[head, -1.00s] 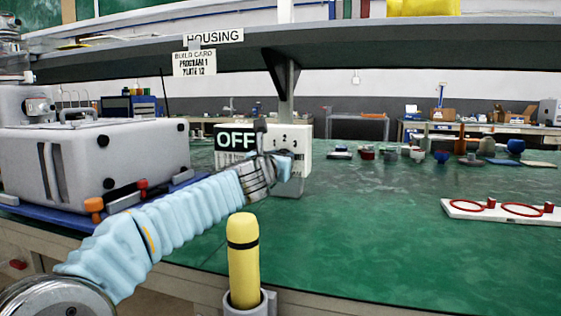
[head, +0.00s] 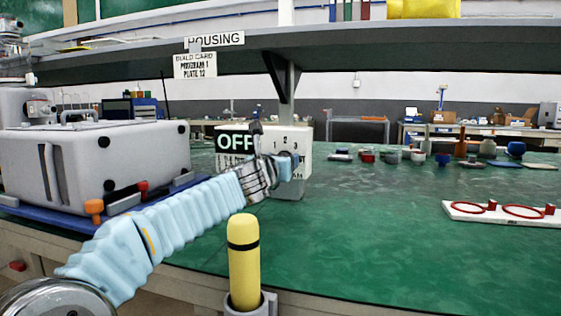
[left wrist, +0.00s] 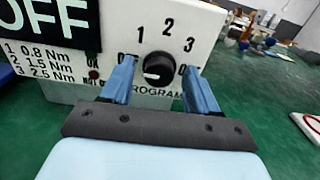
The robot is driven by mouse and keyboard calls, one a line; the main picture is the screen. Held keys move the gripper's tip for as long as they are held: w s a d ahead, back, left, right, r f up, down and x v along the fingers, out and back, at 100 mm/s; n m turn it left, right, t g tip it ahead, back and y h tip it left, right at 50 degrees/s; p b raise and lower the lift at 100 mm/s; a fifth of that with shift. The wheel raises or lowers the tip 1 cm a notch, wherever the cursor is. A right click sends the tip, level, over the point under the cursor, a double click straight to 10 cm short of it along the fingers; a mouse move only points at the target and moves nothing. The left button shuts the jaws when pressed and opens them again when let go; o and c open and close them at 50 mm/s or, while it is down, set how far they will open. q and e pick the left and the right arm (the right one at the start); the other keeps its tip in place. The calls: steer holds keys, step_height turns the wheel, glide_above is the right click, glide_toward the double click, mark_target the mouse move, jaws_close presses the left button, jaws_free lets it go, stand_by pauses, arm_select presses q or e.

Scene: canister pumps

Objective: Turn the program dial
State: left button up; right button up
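The program dial (left wrist: 158,68) is a round black knob on the front of a white control box (head: 305,150). The numbers 1, 2 and 3 are printed above it, and a pale mark shows on the knob's lower left. The box's black display (head: 236,141) reads OFF. My left gripper (left wrist: 159,70) is open, with one blue finger on each side of the dial. Whether the fingers touch the knob I cannot tell. In the head view my left gripper (head: 288,165) is in front of the box and hides the dial. My right gripper is not in view.
A yellow bottle (head: 243,258) stands in a grey holder at the front edge, below my left arm. A large grey case (head: 90,165) is at the left. A build card (head: 195,65) reading program 1, plate 12 hangs from the shelf. The green table at right is mostly clear.

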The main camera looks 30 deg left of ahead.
arm_select(q)
steer(key=v, duration=1.4)
